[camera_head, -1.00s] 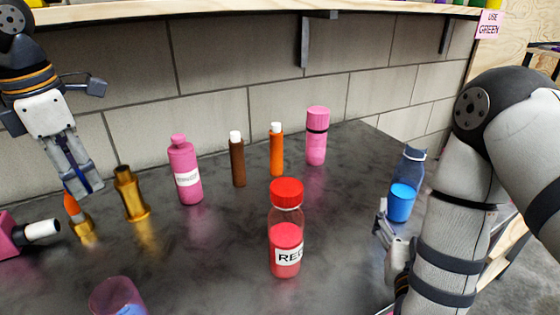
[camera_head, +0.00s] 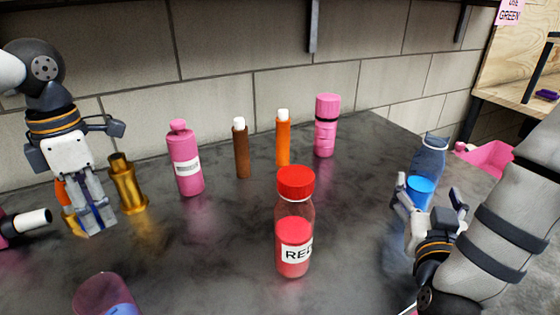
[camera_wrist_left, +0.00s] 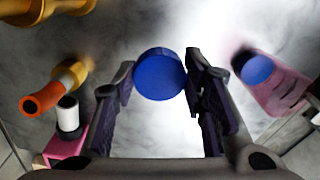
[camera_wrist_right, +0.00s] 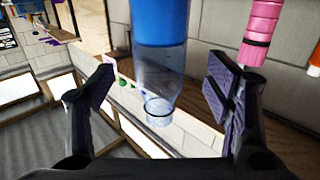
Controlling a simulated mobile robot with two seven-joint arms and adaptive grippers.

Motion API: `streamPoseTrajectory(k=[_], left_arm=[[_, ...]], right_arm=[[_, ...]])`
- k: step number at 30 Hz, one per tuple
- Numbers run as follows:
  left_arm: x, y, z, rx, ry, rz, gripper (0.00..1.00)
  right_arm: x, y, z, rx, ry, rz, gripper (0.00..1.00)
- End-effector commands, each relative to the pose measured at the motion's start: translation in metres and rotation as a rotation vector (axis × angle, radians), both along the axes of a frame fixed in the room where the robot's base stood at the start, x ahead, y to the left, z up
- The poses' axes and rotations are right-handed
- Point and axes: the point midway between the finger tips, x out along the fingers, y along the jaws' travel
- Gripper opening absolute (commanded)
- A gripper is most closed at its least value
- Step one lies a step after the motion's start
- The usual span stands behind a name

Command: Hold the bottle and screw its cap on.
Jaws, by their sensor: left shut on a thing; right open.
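A clear bottle (camera_head: 431,157) with a blue lower part (camera_head: 419,191) stands at the right; its top end looks uncapped. In the right wrist view the bottle (camera_wrist_right: 160,75) appears neck-down between my fingers. My right gripper (camera_head: 430,205) is open, its fingers on either side of the bottle with gaps visible. My left gripper (camera_head: 92,222) is at the far left, shut on a round blue cap (camera_wrist_left: 160,74), which shows between its fingertips in the left wrist view. In the head view the cap is mostly hidden by the fingers. The cap and bottle are far apart.
A red-capped bottle (camera_head: 295,225) stands front centre. A pink bottle (camera_head: 186,160), brown (camera_head: 241,150) and orange (camera_head: 283,140) tubes and a taller pink bottle (camera_head: 326,125) stand behind. Gold pieces (camera_head: 127,185) are beside my left gripper. A purplish container (camera_head: 95,292) is front left.

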Motion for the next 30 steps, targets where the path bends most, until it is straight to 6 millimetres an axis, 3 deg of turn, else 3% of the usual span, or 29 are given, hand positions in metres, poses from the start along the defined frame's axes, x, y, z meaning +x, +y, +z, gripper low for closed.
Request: streamPoseTrajectory(k=[8,19,30], left_arm=[[0.0,0.0,0.0,0.001,-0.001,0.0,0.28],[0.0,0.0,-0.039,0.0,0.053,0.0,0.28],[0.001,0.0,-0.038,0.0,0.052,0.0,0.28]], right_arm=[[0.002,-0.001,0.001,0.001,-0.001,-0.001,0.73],[0.052,-0.022,-0.002,0.0,0.001,-0.002,0.73],[0.055,-0.023,0.001,0.001,-0.001,-0.001,0.73]])
